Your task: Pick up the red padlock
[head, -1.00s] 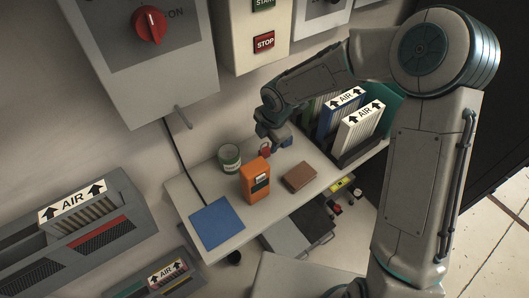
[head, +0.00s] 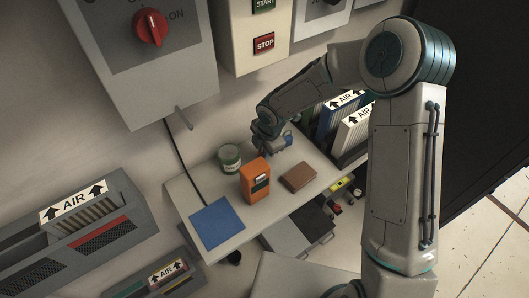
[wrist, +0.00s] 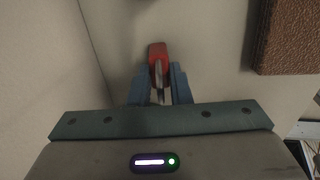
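The red padlock (wrist: 158,56) shows in the wrist view between the tips of my gripper's two blue fingers. Its metal shackle points back towards my gripper's palm. My gripper (wrist: 159,77) has a finger on each side of the padlock, with a narrow gap between them about as wide as the padlock. Whether the fingers press on it cannot be made out. In the head view my gripper (head: 272,145) is low over the far part of the shelf, and the padlock is hidden behind it.
AIR-labelled filters (head: 355,130) stand at the right. The wall is close behind.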

